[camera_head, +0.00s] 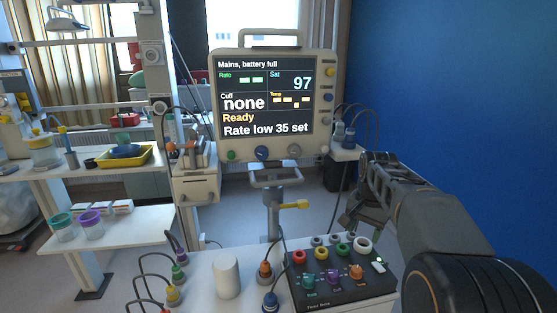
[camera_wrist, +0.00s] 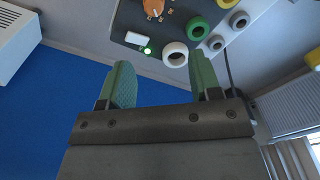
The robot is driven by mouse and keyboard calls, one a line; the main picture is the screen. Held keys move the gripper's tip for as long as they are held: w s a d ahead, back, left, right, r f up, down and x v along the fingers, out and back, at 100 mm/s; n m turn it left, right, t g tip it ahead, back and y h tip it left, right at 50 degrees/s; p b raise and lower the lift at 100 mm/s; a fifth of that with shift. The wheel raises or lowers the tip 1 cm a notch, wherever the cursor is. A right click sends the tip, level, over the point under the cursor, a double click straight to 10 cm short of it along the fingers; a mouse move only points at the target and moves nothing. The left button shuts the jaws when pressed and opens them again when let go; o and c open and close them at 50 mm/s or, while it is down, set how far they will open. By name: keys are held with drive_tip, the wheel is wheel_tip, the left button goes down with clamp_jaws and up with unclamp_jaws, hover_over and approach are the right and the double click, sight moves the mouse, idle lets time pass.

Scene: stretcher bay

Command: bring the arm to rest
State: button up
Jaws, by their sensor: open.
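My gripper (camera_head: 368,188) is at the right of the head view, above the back right of the black connector box (camera_head: 331,294). My arm reaches to it from the lower right corner. In the wrist view my gripper (camera_wrist: 160,72) shows two green-padded fingers set well apart, with nothing between them. The box (camera_wrist: 187,15) shows beyond the fingertips, with a white ring (camera_wrist: 175,55) on it near the gap. I cannot tell how far the fingers are from the box.
A monitor (camera_head: 265,95) reading "Ready" and "Rate low 35 set" stands behind the white table (camera_head: 245,262). A white cylinder (camera_head: 227,275) and several coloured plugs with cables stand left of the box. A yellow tray (camera_head: 125,157) sits on the left shelf. A blue wall (camera_head: 455,90) is at right.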

drive_tip(key=s+a+f+n+t+p, duration=0.1)
drive_tip(key=s+a+n, duration=0.3)
drive_tip(key=s, duration=0.4)
drive_tip(key=s+a+f+n+t+p, duration=0.2)
drive_tip(key=s+a+f+n, duration=0.2)
drive_tip(key=s, duration=0.5)
drive_tip(key=shift+a+n, duration=0.5)
drive_tip(key=shift+a, duration=0.25)
